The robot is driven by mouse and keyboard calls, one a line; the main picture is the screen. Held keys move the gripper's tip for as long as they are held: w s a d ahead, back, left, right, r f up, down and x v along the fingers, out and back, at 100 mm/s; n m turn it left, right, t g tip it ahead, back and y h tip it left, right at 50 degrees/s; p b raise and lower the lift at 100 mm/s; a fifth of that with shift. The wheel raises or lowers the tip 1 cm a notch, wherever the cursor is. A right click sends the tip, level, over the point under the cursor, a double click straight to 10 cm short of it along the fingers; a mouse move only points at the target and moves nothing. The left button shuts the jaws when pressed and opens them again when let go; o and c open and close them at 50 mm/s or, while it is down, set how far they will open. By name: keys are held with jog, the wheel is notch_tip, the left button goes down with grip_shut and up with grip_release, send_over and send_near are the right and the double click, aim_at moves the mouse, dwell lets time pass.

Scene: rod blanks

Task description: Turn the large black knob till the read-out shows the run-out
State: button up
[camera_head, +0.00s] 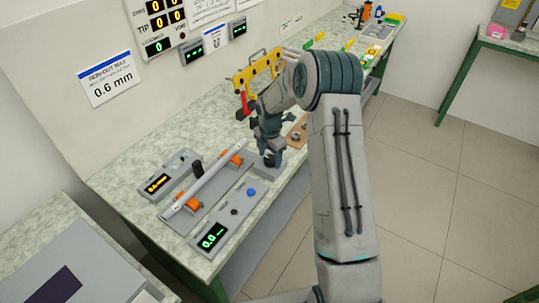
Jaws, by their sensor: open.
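A long pale rod (208,184) lies across two orange supports (193,204) on a grey fixture on the bench. Behind it a grey panel carries an orange-lit read-out (157,184), its digits too small to read surely. A dark upright cylinder (198,168) stands near the rod's middle. A front panel has a green read-out (211,237) that seems to show 0.0, a small black knob (234,211) and a blue button (251,192). My gripper (268,158) is open, pointing down over a grey block (262,168) at the rod's right. It hides whatever is on that block; I cannot tell which part is the large knob.
A wall sign (110,79) reads run-out max 0.6 mm. A yellow rack (257,72) stands behind my arm. Several coloured parts lie farther along the bench (130,165). A lower table (75,245) stands at the left. Open tiled floor lies at right.

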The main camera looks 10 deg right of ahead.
jog(key=shift+f, duration=0.15)
jog(key=c, duration=1)
